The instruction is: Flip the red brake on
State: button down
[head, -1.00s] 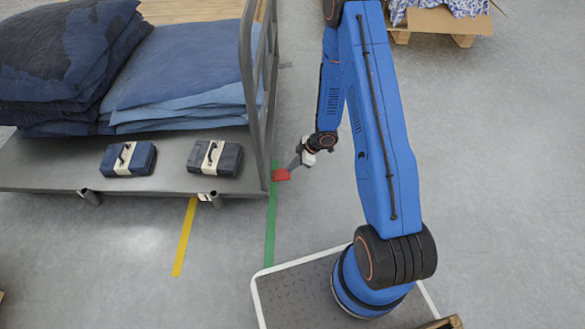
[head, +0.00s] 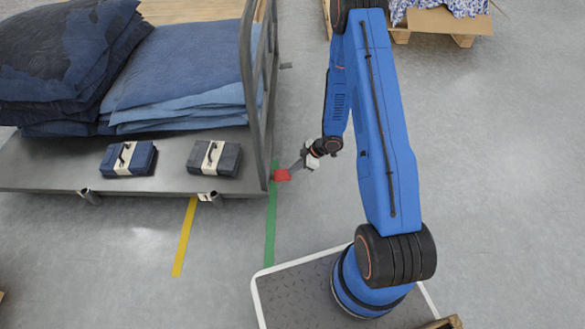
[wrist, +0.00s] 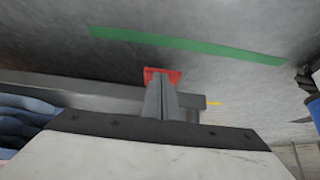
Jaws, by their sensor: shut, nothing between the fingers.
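The red brake (head: 282,175) is a small red pedal at the right end of the grey cart (head: 60,172), low beside its upright frame. My gripper (head: 297,167) is shut and empty, with its fingertips right at the brake's right side. In the wrist view the brake (wrist: 162,74) shows just beyond the tips of my shut gripper (wrist: 160,88). The fingers hide part of it. I cannot tell whether the tips touch it. The brake's tilt is too small to judge.
Stacks of blue fabric (head: 185,65) and two banded bundles, one blue (head: 142,160) and one grey (head: 228,160), lie on the cart. The cart's upright frame (head: 252,90) stands close to my gripper. The floor between cart and my base is clear, with green (head: 270,235) and yellow (head: 185,238) lines.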

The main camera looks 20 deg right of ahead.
notch_tip(320, 180, down, 6)
jog(key=d+t+y, duration=0.1)
jog(key=y, duration=0.2)
jog(key=shift+s+d, duration=0.15)
jog(key=shift+s, duration=0.05)
jog(key=shift+f, duration=0.1)
dwell(0.5)
